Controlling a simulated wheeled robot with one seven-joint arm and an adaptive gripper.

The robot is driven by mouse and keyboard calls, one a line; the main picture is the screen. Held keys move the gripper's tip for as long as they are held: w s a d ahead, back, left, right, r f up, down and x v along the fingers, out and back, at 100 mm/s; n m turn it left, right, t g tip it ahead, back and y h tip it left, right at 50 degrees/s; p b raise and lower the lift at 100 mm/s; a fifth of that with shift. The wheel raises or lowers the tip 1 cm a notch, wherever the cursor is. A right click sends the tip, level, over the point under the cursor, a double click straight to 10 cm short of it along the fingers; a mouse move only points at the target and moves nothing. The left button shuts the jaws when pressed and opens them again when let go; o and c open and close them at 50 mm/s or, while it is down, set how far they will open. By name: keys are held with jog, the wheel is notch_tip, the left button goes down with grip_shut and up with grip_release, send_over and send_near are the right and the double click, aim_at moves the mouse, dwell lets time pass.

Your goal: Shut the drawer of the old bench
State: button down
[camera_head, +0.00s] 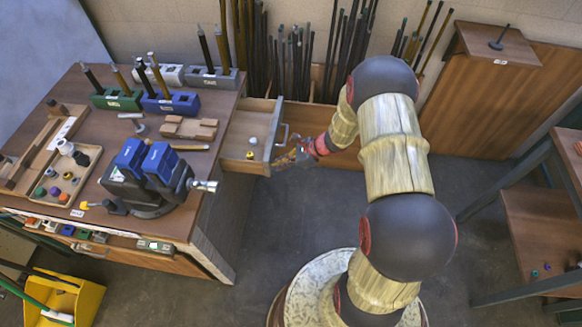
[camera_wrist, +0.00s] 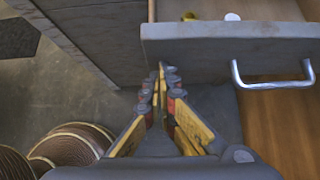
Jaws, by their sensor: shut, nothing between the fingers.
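The old bench (camera_head: 75,100) has a wooden drawer (camera_head: 240,124) standing open from its right side in the head view. Its front panel (camera_wrist: 200,40) carries a silver bar handle (camera_wrist: 272,84), also visible in the head view (camera_head: 284,135). A white knob-like piece (camera_head: 253,140) and a small yellowish piece (camera_head: 250,154) lie inside. My gripper (camera_head: 282,161) is shut and empty, outside the drawer by the near end of its front. In the wrist view the closed fingertips (camera_wrist: 162,72) point toward the panel's left end, left of the handle; I cannot tell whether they touch.
The bench top holds a dark vise (camera_head: 150,175), tool blocks (camera_head: 172,103) and a parts tray (camera_head: 65,172). Rods stand along the wall behind the drawer. A wooden board (camera_head: 330,150) lies beyond my gripper.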

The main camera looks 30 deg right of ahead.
aim_at(231, 160)
jog(key=w+a, duration=0.3)
jog(key=a, duration=0.1)
jog(key=w+a, duration=0.3)
jog(key=a, duration=0.2)
jog(key=w+a+b, duration=0.1)
jog(key=w+a, duration=0.2)
jog(key=a, duration=0.2)
jog(key=shift+w+a, duration=0.15)
jog(key=shift+w, duration=0.15)
jog(key=shift+w+a, duration=0.45)
jog(key=shift+a, duration=0.1)
jog(key=shift+s+d, duration=0.1)
jog(key=shift+d, duration=0.1)
jog(key=d, duration=0.1)
jog(key=s+d, duration=0.1)
jog(key=s+d+r, duration=0.1)
jog(key=shift+s+d+p, duration=0.25)
jog(key=shift+d+p, duration=0.1)
jog(key=p+v, duration=0.3)
jog(key=v, duration=0.5)
jog(key=shift+s+d+r, duration=0.15)
jog(key=shift+s+d, duration=0.1)
